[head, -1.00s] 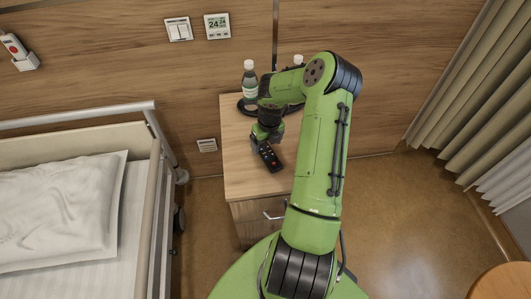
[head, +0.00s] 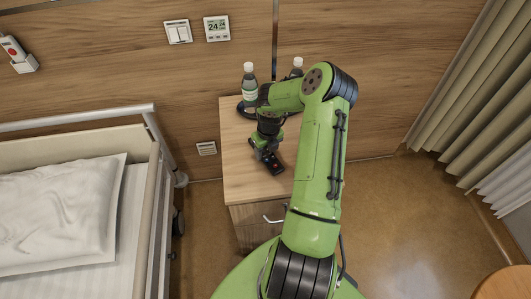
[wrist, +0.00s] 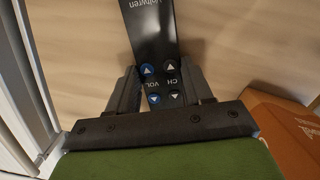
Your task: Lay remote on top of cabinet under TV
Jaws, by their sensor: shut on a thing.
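The remote (head: 275,167) is dark and slim, with a red button near its front end, over the wooden top of the bedside cabinet (head: 236,180). My gripper (head: 264,152) comes down on it from above and covers its back part. In the wrist view the remote (wrist: 151,38) lies between both fingers, with its CH and VOL buttons showing, and the gripper is shut on it. I cannot tell whether the remote touches the cabinet top or is just above it. No TV is in view.
A bottle (head: 249,84) and a second bottle (head: 297,66) stand at the back of the cabinet, near my arm. A bed (head: 70,215) is at the left. Pleated curtains (head: 460,100) hang at the right. Floor (head: 400,215) is open right of the cabinet. An orange object (wrist: 285,130) shows in the wrist view.

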